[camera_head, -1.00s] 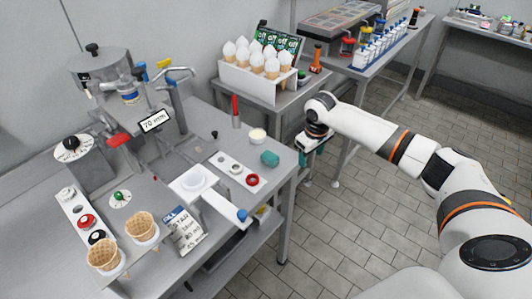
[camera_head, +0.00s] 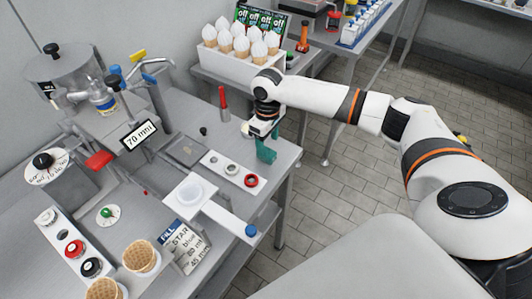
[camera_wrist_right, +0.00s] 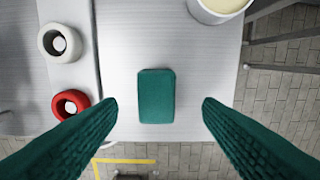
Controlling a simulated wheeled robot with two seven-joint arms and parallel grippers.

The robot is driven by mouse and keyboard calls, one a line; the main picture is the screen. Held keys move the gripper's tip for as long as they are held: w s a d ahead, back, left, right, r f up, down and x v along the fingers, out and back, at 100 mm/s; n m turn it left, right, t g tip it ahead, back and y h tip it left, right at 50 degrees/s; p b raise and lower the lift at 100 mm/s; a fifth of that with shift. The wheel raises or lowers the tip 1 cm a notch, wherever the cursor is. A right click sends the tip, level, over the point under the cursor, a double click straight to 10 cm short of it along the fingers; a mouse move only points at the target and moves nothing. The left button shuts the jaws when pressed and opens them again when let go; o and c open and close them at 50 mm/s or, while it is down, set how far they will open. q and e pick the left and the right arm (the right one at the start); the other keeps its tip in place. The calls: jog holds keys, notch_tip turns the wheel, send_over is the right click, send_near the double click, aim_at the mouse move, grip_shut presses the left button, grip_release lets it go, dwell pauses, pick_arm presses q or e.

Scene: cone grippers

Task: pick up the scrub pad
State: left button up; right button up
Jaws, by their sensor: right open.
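The scrub pad (camera_wrist_right: 156,96) is a dark green rounded block lying flat on the grey metal table, near its edge. In the right wrist view it sits in the middle, between my two green fingers and apart from both. My right gripper (camera_head: 265,145) is open and empty, above the table corner and over the pad. In the head view the green of the fingers and of the pad run together, so I cannot separate them. My left gripper is not in view.
A strip with a white ring (camera_wrist_right: 59,43) and a red ring (camera_wrist_right: 70,104) lies left of the pad. A cream-filled cup (camera_wrist_right: 219,8) stands close by. A red-handled tool (camera_head: 223,103) stands behind. A cone rack (camera_head: 238,65) is at the back.

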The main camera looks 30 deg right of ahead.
aim_at(267, 151)
notch_tip(267, 151, down, 2)
jog(key=shift+s+a+f+p, duration=0.1)
jog(key=shift+s+a+p, duration=0.05)
jog(key=shift+p, duration=0.35)
notch_tip(267, 151, down, 2)
jog(key=shift+f, duration=0.3)
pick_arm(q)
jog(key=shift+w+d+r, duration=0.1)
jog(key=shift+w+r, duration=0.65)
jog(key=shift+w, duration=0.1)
pick_arm(e)
jog(key=c, duration=1.1)
